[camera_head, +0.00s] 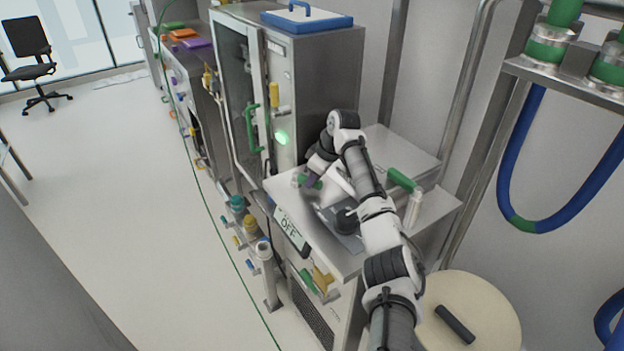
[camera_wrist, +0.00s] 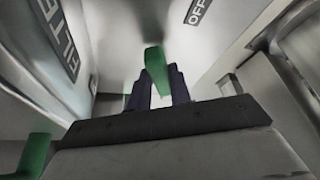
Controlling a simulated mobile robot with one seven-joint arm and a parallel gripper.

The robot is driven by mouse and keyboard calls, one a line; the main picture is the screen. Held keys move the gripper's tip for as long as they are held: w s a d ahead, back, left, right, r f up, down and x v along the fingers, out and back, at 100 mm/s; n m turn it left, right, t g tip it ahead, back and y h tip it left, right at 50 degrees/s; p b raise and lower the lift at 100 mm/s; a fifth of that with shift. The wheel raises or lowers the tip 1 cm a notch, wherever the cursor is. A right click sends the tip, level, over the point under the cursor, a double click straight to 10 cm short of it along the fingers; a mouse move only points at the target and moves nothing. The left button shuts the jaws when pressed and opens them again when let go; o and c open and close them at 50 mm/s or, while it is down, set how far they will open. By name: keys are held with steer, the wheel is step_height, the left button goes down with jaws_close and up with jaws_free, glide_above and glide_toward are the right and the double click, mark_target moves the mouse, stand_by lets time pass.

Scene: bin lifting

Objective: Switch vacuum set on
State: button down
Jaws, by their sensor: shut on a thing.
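My gripper (camera_head: 313,181) is over the left part of the steel bench top, beside the tall steel cabinet. In the wrist view, its two dark fingers (camera_wrist: 159,78) are shut on a green handle (camera_wrist: 155,60), one finger on each side. The handle's upper part sticks out beyond the fingertips. In the head view only a bit of green (camera_head: 301,179) shows at the gripper, and the wrist hides the rest. A sign reading OFF (camera_head: 290,228) is on the bench's front edge. An OFF label (camera_wrist: 198,11) also shows in the wrist view.
The tall cabinet (camera_head: 318,80) with a green door handle (camera_head: 249,130) and a lit green lamp (camera_head: 282,138) stands behind. Another green handle (camera_head: 401,180) is right of my arm. Valves (camera_head: 248,224) line the front.

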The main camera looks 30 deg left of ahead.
steer(key=shift+w, duration=0.1)
stand_by(0.3)
steer(key=c, duration=1.3)
jaws_free()
steer(key=b+v, duration=0.3)
steer(key=v, duration=1)
steer(key=shift+w+r+b, duration=0.15)
steer(key=shift+r+b, duration=0.2)
steer(key=shift+r, duration=0.05)
